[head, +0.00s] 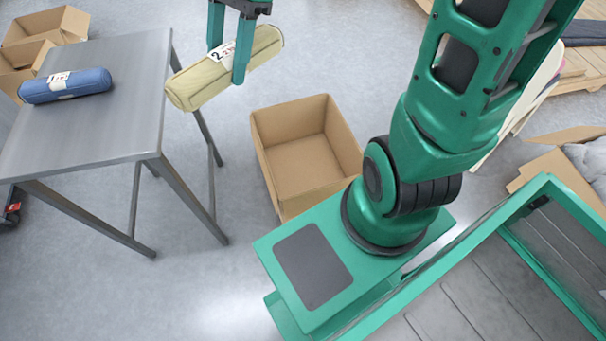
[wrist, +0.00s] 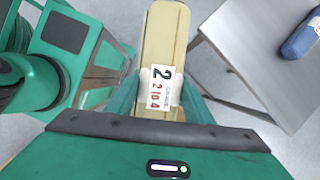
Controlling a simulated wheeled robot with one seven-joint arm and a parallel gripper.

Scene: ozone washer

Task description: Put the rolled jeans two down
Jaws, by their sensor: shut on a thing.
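The rolled jeans two (head: 200,82) are a khaki roll with a white label marked 2. My gripper (head: 231,62) is shut on the roll around its middle and holds it in the air, just right of the grey table's edge. In the wrist view the khaki roll (wrist: 162,45) lies between the fingers of my gripper (wrist: 163,105), with its label (wrist: 162,87) facing the camera.
A blue roll with a label (head: 65,86) lies on the grey table (head: 110,130); it also shows in the wrist view (wrist: 303,38). An open, empty cardboard box (head: 305,155) stands on the floor between the table and my base. More boxes (head: 45,35) stand behind the table.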

